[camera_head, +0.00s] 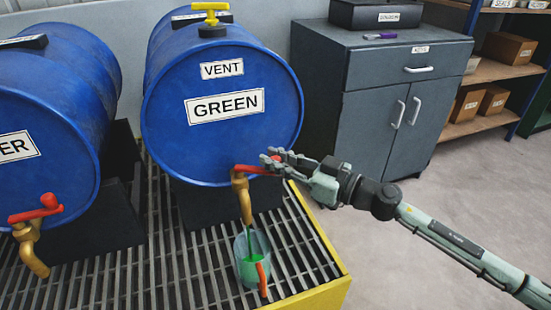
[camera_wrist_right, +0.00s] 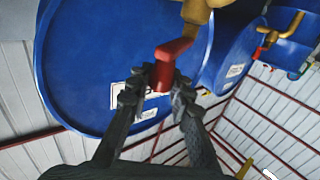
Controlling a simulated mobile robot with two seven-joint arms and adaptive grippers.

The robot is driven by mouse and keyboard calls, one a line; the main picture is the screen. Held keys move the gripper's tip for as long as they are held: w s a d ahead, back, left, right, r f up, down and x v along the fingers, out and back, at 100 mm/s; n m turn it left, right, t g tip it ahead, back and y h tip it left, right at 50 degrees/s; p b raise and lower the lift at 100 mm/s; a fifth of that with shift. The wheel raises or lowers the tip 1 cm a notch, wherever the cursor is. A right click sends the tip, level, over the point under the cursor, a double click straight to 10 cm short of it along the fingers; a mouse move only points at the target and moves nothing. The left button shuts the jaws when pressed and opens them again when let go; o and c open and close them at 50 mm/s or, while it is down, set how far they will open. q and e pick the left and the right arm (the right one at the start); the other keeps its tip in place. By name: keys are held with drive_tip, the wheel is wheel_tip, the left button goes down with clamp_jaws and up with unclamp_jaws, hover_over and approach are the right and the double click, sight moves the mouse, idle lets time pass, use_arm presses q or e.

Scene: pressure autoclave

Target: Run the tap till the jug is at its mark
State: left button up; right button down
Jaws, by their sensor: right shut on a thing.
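The blue drum labelled GREEN (camera_head: 222,140) lies on its side with a brass tap (camera_head: 243,197) low on its front. My right gripper (camera_head: 272,160) is shut on the tap's red handle, and the right wrist view shows its fingers on both sides of the red handle (camera_wrist_right: 166,72). A green stream runs from the spout into the clear jug (camera_head: 240,262) standing on the grate below. Green liquid lies in the jug, which has a red-orange handle (camera_head: 262,279). I cannot make out the mark. My left gripper does not show.
A yellow vent valve (camera_head: 211,12) sits on top of the drum. Another blue drum (camera_head: 50,110) with a red-handled tap (camera_head: 36,220) stands at left. The slatted grate (camera_head: 180,285) has a yellow edge (camera_head: 325,285). A grey cabinet (camera_head: 375,100) and shelves stand behind; the floor at right is clear.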

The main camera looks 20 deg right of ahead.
drive_tip(key=shift+d, duration=0.1)
